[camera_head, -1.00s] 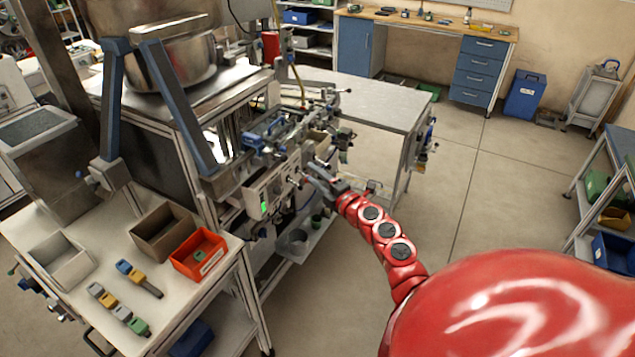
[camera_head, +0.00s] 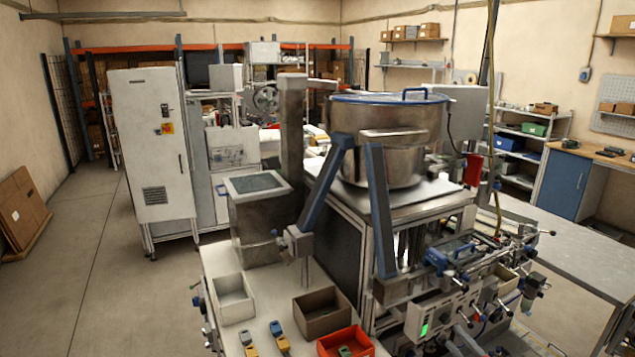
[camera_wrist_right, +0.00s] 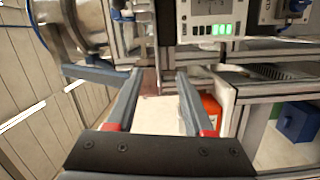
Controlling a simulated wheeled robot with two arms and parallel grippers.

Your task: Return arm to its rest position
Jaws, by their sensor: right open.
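My right gripper shows in the right wrist view (camera_wrist_right: 158,76), its two grey fingers spread apart with nothing between them. The panel also shows beyond the fingers in the right wrist view (camera_wrist_right: 212,18). Most of my right arm is outside the head view. My left gripper is in neither view.
The machine with a steel bowl (camera_head: 385,140) and protruding levers stands close to the gripper. A side table carries a grey bin (camera_head: 233,299), a brown bin (camera_head: 322,312) and a red bin (camera_head: 346,345). Open floor (camera_head: 110,290) lies at the left; a grey table (camera_head: 590,245) stands right.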

